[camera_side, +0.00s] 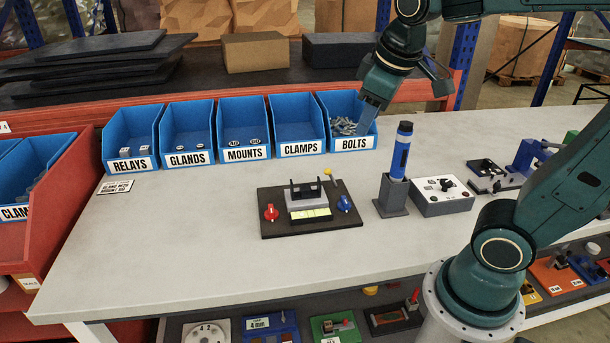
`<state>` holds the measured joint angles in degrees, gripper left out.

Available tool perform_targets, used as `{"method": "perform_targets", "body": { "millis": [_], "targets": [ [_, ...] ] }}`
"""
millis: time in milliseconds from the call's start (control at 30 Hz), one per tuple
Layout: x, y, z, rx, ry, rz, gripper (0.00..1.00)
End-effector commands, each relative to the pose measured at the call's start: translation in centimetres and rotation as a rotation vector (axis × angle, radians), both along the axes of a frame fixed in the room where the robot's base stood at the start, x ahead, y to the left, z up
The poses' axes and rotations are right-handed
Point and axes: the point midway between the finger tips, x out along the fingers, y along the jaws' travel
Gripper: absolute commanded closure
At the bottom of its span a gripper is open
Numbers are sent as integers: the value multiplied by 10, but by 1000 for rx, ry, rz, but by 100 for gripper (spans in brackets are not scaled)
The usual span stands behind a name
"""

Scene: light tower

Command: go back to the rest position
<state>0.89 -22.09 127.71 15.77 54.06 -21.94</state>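My gripper (373,103) is at the upper right of the picture, pointing down over the right part of the blue BOLTS bin (354,143). Its fingers are small and seen at an angle, so I cannot tell whether they are open or shut, or hold anything. Grey bolts (343,126) lie in the bin. My arm comes in from the right edge, with its base at the lower right of the table.
Blue bins labelled RELAYS (131,164), GLANDS, MOUNTS and CLAMPS stand left of BOLTS. A black fixture board (270,229), a blue-and-black tool (401,150) upright in a grey holder (391,196) and a grey control box (443,204) stand in front. The table's left front is clear.

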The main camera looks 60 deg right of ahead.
Motion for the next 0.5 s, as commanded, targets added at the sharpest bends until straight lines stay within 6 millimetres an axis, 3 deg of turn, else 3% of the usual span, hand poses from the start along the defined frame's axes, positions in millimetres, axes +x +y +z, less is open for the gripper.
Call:
{"method": "perform_targets", "body": {
  "millis": [300, 500],
  "targets": [
    [-55, 34, -11, 129, -120, -42, 61],
    [-76, 48, -21, 189, -159, -59, 61]
  ]
}}
